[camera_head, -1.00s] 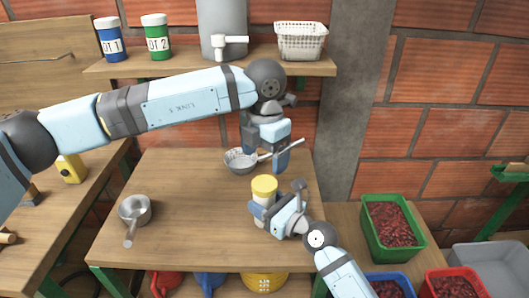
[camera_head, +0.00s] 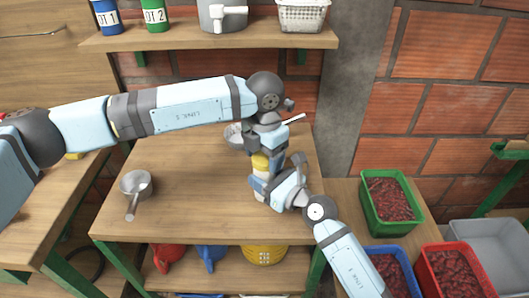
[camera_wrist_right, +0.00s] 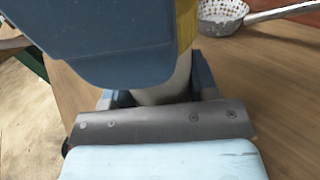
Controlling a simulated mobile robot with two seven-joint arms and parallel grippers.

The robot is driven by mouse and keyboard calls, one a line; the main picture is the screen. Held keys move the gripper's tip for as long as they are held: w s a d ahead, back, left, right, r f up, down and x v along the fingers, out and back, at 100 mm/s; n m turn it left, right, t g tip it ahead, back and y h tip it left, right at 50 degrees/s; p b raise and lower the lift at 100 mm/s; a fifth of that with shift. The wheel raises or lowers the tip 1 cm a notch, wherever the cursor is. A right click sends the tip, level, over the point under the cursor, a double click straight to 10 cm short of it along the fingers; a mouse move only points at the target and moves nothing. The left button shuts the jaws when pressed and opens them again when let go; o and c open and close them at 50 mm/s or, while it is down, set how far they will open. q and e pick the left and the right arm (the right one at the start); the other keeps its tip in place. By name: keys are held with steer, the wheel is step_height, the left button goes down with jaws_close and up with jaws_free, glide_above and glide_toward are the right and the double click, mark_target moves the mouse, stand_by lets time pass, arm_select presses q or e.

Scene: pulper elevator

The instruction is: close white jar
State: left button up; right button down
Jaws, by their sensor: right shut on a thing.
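The white jar (camera_head: 260,174) stands upright on the wooden table, with its yellow lid (camera_head: 260,161) on top. My right gripper (camera_head: 263,188) is shut around the jar's body from the front right. My left gripper (camera_head: 268,158) points down over the jar and partly covers the lid; whether its fingers are open or shut on the lid is hidden. In the right wrist view a large blue finger of my left gripper (camera_wrist_right: 100,40) hides most of the lid (camera_wrist_right: 187,25) and much of the white jar body (camera_wrist_right: 165,88).
A metal strainer (camera_head: 234,136) lies behind the jar, partly hidden by my left arm. A metal pot (camera_head: 136,184) stands at the table's left. The table's middle is clear. Bins of red cherries, including a green one (camera_head: 368,213), are at the right.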

arm_select(q)
steer(key=c, duration=0.5)
steer(key=shift+c, duration=0.2)
steer(key=o, duration=1.1)
steer(key=shift+r, duration=0.15)
step_height(320, 180, up, 12)
arm_select(e)
steer(key=shift+c, duration=1.5)
jaws_free()
